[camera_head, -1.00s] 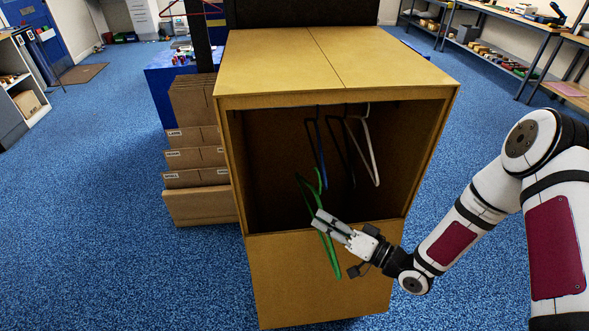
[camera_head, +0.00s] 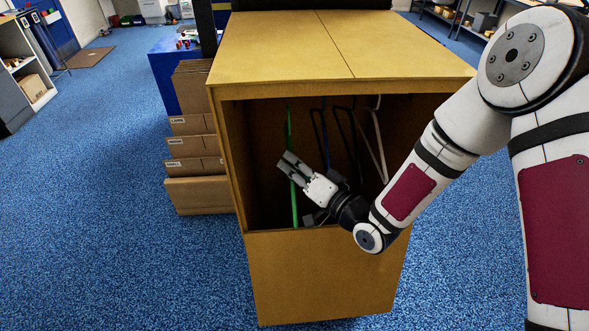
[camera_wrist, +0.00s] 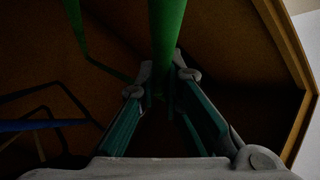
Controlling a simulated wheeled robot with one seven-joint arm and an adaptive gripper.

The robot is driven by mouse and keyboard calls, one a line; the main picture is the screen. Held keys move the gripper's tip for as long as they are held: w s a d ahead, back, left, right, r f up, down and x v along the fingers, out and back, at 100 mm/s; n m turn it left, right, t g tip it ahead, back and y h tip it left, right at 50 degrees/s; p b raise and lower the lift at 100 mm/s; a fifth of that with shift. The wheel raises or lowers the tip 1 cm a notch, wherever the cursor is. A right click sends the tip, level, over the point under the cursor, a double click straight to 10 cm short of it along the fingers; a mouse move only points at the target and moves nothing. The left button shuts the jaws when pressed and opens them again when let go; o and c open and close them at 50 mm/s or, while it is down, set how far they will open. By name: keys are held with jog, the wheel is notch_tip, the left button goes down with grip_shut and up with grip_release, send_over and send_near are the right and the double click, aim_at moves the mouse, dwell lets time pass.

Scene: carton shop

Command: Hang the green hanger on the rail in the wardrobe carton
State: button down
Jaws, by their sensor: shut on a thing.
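The green hanger (camera_head: 290,135) is upright and nearly edge-on in the left part of the opening of the wardrobe carton (camera_head: 318,275). My gripper (camera_head: 286,172) is shut on the hanger at its lower part. The wrist view shows the green bar (camera_wrist: 166,40) of the hanger between my fingertips (camera_wrist: 160,82). The rail is hidden under the carton's top in the head view, and I cannot tell whether the hook touches it. A blue hanger (camera_head: 320,145), a black hanger and a white hanger (camera_head: 377,145) hang to the right of the green one.
The carton's front lower panel rises to just below my gripper, and its side walls bound the opening. Flat cartons (camera_head: 195,148) stand in a rack left of the wardrobe carton. Blue carpet (camera_head: 110,220) is clear at the left.

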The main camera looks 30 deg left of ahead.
jog(key=shift+w+a+b, duration=0.9)
jog(key=shift+w+a, duration=0.3)
jog(key=shift+w, duration=0.8)
jog(key=shift+w+a+b, duration=0.9)
jog(key=shift+w+a, duration=0.35)
jog(key=shift+w, duration=0.75)
jog(key=shift+w+a+b, duration=0.9)
jog(key=shift+w+a, duration=0.3)
jog(key=shift+w, duration=0.8)
jog(key=shift+f+b, duration=0.7)
jog(key=shift+f, duration=0.45)
jog(key=c, duration=1.7)
grip_release()
jog(key=shift+o, duration=0.2)
